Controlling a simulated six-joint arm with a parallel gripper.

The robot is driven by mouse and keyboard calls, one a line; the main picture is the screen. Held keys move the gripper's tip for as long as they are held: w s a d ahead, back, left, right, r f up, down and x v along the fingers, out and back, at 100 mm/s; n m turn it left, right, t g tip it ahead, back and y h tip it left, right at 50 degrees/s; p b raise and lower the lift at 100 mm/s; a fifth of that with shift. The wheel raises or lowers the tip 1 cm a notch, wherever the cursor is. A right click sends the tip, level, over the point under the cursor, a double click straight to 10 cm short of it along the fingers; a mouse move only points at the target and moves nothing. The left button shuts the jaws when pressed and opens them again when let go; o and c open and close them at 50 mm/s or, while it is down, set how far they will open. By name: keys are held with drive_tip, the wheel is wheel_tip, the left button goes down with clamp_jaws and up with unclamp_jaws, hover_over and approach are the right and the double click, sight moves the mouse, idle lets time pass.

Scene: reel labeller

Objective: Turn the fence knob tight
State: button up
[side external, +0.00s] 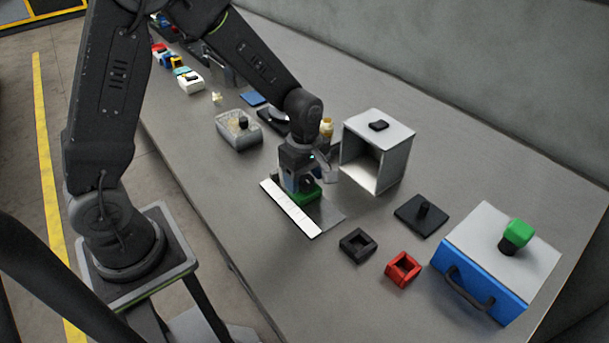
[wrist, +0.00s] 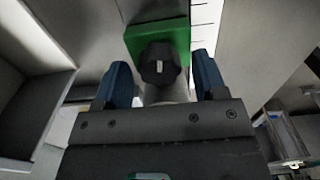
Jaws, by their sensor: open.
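The fence is a green block (wrist: 158,35) with a black faceted knob (wrist: 160,64) that carries a pale pointer mark. In the side view the green block (side external: 309,193) sits by a white ruled strip (side external: 290,208), and the knob is hidden behind my gripper. My gripper (side external: 299,186) points down over the block. In the wrist view my gripper (wrist: 162,72) is open, with one blue finger on each side of the knob and a gap on both sides. I cannot tell whether the fingertips reach down to the knob's depth.
A white open-fronted box (side external: 376,150) stands close right of my gripper. A clear bin (side external: 239,130) is to the left.

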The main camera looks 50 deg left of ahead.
sight(304, 177)
drive_tip(key=c, duration=0.9)
drive_tip(key=shift+m, duration=0.8)
drive_tip(key=o, duration=0.9)
drive_tip(key=shift+r, duration=0.1)
wheel_tip(304, 177, up, 14)
